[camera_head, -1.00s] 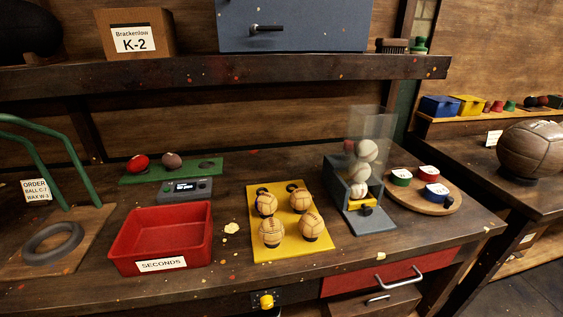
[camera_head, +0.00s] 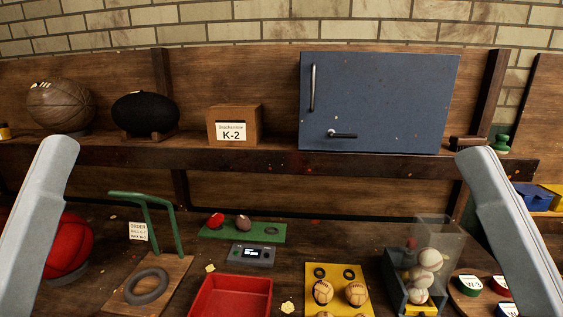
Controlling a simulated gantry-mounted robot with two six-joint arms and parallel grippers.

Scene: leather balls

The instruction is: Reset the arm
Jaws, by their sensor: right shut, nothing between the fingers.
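My left arm shows as a grey link at the left edge, and my right arm as a grey link at the right edge. Both links rise from the bottom of the frame to rounded ends at about shelf height. No fingers of either gripper show, and no object is seen held by either arm.
A bench below holds a red tray (camera_head: 231,283), a yellow board (camera_head: 338,273) with stitched balls, a clear-walled dispenser (camera_head: 427,259) with pale balls and a grey ring (camera_head: 146,286). A red ball (camera_head: 68,246) is partly behind my left link. A blue cabinet (camera_head: 378,95) stands on the shelf.

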